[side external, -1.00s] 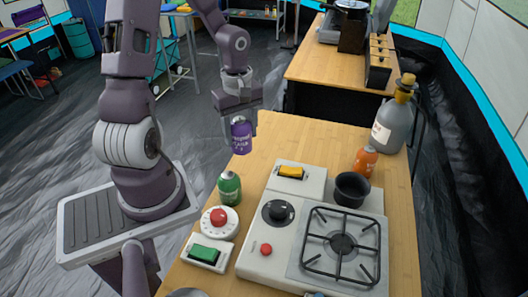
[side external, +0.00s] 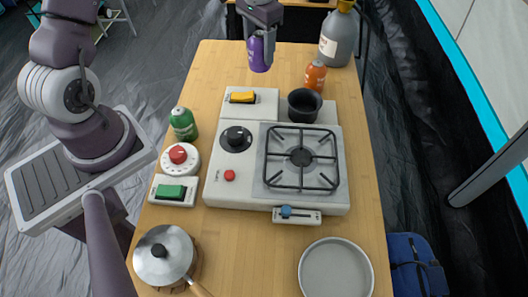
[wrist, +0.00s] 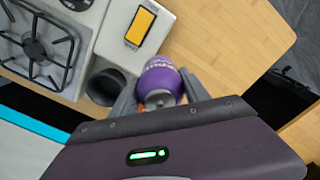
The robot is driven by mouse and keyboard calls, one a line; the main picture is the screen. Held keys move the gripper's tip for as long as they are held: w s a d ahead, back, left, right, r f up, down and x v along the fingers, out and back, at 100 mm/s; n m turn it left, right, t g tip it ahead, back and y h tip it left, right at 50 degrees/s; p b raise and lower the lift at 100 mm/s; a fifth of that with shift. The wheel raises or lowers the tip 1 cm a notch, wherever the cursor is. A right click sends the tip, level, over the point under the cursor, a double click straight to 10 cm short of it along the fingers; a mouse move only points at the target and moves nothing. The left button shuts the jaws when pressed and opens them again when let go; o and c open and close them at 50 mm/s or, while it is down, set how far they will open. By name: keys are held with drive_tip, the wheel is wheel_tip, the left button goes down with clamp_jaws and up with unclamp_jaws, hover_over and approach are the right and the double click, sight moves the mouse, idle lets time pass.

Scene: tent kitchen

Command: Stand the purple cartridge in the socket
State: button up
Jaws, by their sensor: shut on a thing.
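The purple cartridge (side external: 259,53) hangs upright in my gripper (side external: 262,40), above the far part of the wooden counter and behind the stove unit. In the wrist view the purple cartridge (wrist: 161,77) sits between the two fingers of my gripper (wrist: 158,92), which are shut on it. A dark, open-topped round cup (side external: 304,106), which looks like the socket, stands at the stove unit's far right corner, to the right of and nearer than the cartridge. The cup (wrist: 104,86) shows just left of my gripper in the wrist view and looks empty.
An orange bottle (side external: 315,75) and a large grey bottle (side external: 338,38) stand right of my gripper. The stove unit (side external: 216,182) has a yellow switch (side external: 242,97). A green canister (side external: 183,124), pot (side external: 163,255) and round pan (side external: 336,270) are nearer. The far left counter is clear.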

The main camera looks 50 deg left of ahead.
drive_tip(key=f, duration=0.3)
drive_tip(key=w+a+f, duration=0.1)
drive_tip(key=f, duration=0.3)
drive_tip(key=w+a+f, duration=0.1)
drive_tip(key=f, duration=0.3)
drive_tip(key=shift+w, duration=0.25)
drive_tip(key=o, duration=1.6)
